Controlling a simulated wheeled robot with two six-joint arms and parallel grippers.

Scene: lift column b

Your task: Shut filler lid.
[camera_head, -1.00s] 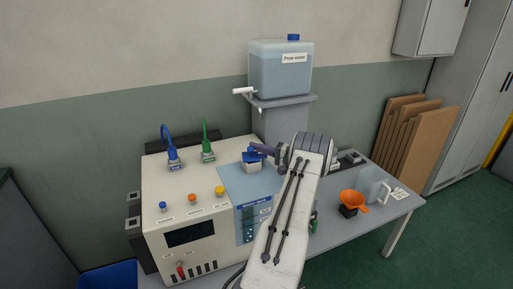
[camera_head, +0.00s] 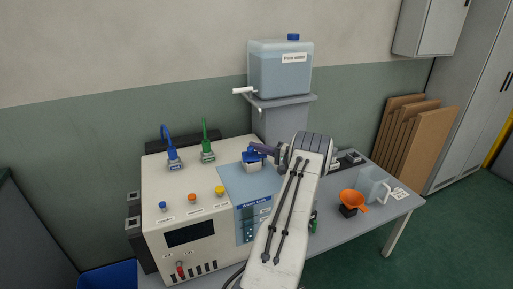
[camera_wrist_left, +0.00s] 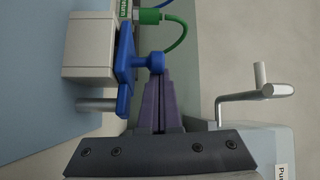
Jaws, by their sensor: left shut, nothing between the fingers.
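The blue filler lid (camera_head: 249,157) lies over the pale filler neck on the light-blue panel of the cream machine (camera_head: 182,215). In the left wrist view the lid (camera_wrist_left: 126,65) shows nearly edge-on against the block-shaped neck (camera_wrist_left: 90,45), with a round knob standing out from it. A small gap or tilt at the lid is too fine to tell. My left gripper (camera_head: 257,148) is shut and empty. Its purple fingertips (camera_wrist_left: 157,76) are at the knob and seem to touch it. My right gripper is out of view.
A pure-water tank (camera_head: 280,72) with a white tap stands behind on a grey stand. Green (camera_head: 208,152) and blue (camera_head: 174,160) hose connectors rise from the machine's top. An orange funnel (camera_head: 353,199) and a clear jug (camera_head: 371,185) stand on the bench at right.

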